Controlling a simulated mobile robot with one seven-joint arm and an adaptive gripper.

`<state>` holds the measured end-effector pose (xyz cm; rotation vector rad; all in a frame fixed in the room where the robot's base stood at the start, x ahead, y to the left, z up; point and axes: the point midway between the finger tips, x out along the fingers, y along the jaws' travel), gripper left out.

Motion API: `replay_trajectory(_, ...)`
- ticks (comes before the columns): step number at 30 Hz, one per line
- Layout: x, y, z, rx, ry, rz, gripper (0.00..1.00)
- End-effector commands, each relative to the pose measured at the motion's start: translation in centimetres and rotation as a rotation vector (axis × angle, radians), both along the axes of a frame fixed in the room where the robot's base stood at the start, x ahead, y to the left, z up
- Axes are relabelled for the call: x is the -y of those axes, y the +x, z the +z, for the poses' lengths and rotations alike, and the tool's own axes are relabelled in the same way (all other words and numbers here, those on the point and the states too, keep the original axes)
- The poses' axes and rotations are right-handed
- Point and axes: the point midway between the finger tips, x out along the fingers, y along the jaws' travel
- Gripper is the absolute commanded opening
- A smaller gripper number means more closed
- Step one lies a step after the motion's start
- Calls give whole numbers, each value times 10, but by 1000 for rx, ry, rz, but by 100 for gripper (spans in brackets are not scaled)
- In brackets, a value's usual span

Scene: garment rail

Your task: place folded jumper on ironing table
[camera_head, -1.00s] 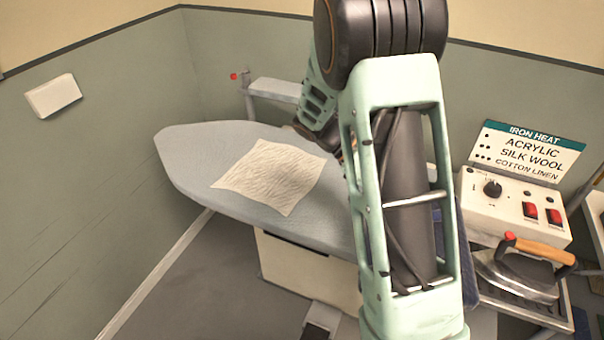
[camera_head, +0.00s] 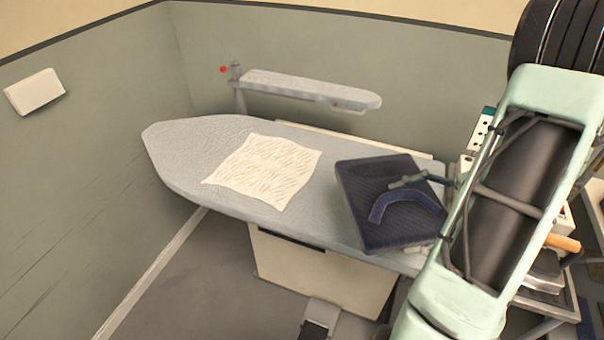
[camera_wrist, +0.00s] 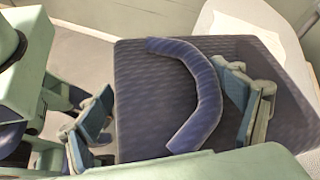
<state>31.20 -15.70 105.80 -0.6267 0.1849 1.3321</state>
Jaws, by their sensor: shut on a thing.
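The folded jumper (camera_head: 362,190) is a dark navy ribbed square with a curved blue band on top. In the head view it is over the right part of the pale grey ironing table (camera_head: 190,160); I cannot tell whether it rests there or hangs just above. My gripper (camera_head: 425,183) is at the jumper's right side, partly hidden by my arm. In the wrist view the jumper (camera_wrist: 150,95) lies between and beneath the fingers of my gripper (camera_wrist: 170,112), which is shut on it. Its far edge overlaps the table's surface.
A cream cloth (camera_head: 262,172) lies on the table's middle, left of the jumper. A narrow sleeve board (camera_head: 305,88) stands behind. The iron (camera_head: 545,270) and control box are at right, mostly behind my arm. The table's left end is clear.

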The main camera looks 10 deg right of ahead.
Motion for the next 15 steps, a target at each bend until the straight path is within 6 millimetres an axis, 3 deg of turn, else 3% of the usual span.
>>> replay_trajectory(3, 29, 15, 8, 5, -1, -269, 47)
replay_trajectory(9, 63, 26, 19, 4, 0, -521, 47)
replay_trajectory(12, 64, 34, 18, 3, 1, -557, 47)
replay_trajectory(15, 52, 48, 10, -1, 3, -558, 47)
